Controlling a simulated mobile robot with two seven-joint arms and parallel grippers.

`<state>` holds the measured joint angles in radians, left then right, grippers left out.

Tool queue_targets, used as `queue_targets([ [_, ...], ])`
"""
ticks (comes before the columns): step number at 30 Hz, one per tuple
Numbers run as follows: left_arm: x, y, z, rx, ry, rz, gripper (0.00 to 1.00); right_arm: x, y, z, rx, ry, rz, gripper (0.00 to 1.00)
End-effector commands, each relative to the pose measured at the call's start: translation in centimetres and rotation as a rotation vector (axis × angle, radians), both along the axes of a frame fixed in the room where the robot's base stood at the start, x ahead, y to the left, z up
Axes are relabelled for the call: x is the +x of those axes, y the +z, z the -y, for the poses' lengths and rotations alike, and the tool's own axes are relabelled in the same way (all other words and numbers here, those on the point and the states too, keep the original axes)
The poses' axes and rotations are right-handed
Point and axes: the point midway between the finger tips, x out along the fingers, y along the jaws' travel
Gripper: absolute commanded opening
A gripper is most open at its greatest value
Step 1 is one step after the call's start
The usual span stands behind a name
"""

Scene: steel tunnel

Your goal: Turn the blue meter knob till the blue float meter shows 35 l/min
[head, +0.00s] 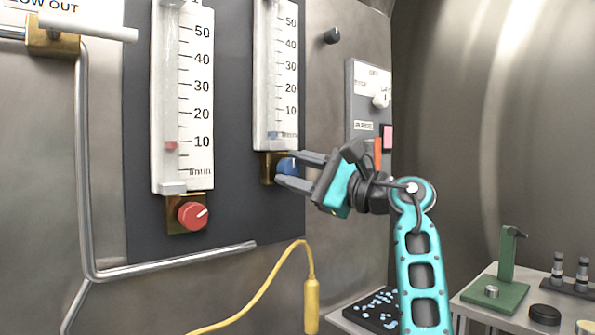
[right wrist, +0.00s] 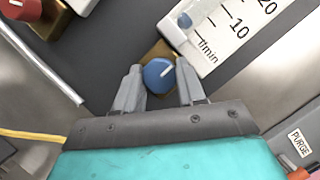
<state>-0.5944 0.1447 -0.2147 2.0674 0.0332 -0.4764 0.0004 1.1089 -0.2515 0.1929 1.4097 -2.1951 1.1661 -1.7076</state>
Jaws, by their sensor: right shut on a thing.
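The blue meter knob (head: 288,167) sits on a brass block under the right-hand float meter (head: 286,70). My right gripper (head: 284,170) reaches in from the right and is shut on this knob. In the right wrist view the blue knob (right wrist: 158,75) sits between the two fingertips (right wrist: 160,80), its white pointer line tilted up to the right. The blue float (right wrist: 184,19) is near the bottom of its tube, below the 10 mark, beside the l/min label. My left gripper is not in view.
A red knob (head: 193,213) and a second float meter (head: 197,100) stand to the left. A bent steel pipe (head: 85,170) runs at the left, and a yellow cable (head: 275,270) hangs below. A switch panel (head: 369,95) is right of the blue meter.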

Motion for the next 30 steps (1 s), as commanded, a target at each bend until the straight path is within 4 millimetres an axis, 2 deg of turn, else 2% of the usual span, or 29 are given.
queue_targets([
  [17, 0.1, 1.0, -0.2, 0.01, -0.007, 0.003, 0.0, 0.1, -0.2, 0.1, 0.078, -0.004, -0.065, 0.09],
  [26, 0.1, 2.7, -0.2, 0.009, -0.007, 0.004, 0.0, 0.0, -0.1, -0.1, 0.213, 0.0, -0.163, 0.09],
  [30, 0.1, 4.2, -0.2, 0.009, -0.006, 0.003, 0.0, -0.1, 0.1, -0.1, 0.297, 0.001, -0.223, 0.09],
])
